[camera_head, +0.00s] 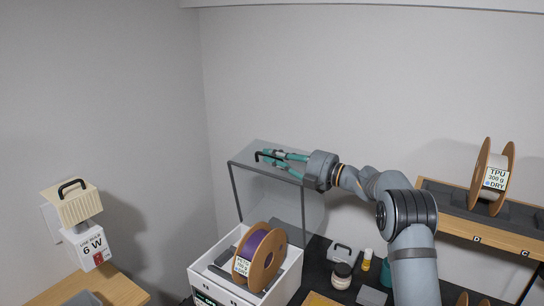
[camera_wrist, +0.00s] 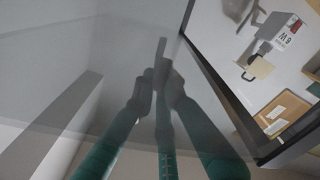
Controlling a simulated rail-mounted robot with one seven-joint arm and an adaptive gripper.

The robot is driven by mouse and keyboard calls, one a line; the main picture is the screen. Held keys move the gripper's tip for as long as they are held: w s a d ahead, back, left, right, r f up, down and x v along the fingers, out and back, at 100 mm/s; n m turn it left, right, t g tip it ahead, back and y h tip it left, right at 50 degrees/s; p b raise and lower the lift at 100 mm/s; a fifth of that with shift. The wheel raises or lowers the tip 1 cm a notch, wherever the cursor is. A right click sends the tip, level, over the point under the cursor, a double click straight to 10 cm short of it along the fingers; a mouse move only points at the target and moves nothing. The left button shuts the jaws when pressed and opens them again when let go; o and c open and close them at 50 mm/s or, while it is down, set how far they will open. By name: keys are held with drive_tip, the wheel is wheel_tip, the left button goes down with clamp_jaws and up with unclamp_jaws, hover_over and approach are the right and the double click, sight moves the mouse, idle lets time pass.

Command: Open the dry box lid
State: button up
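The dry box (camera_head: 246,290) is a white bin at the lower middle of the head view. Its clear lid (camera_head: 262,200), with dark edges, stands raised behind and above the bin, which is uncovered at the top. A black handle (camera_head: 259,155) is on the lid's upper face. My gripper (camera_head: 268,157), with teal fingers, is at this handle and appears shut on it; the fingers partly hide it. In the wrist view my gripper (camera_wrist: 158,85) has its fingertips drawn close together, and the clear lid (camera_wrist: 80,60) fills much of the picture.
A purple spool (camera_head: 258,255) sits in the bin. A lamp-like "6 W" unit (camera_head: 88,245) stands at the left above a wooden top. A "TPU" spool (camera_head: 494,178) is on the right shelf. Small jars and a grey case (camera_head: 342,252) crowd the dark bench below my arm.

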drive_tip(key=o, duration=0.4)
drive_tip(key=shift+f, duration=0.6)
drive_tip(key=shift+d, duration=0.2)
drive_tip(key=shift+s+d, duration=0.1)
drive_tip(key=shift+d, duration=0.05)
drive_tip(key=v, duration=0.7)
drive_tip(key=r+v, duration=0.1)
drive_tip(key=v, duration=0.3)
drive_tip(key=shift+s, duration=0.2)
drive_tip(key=shift+d, duration=0.15)
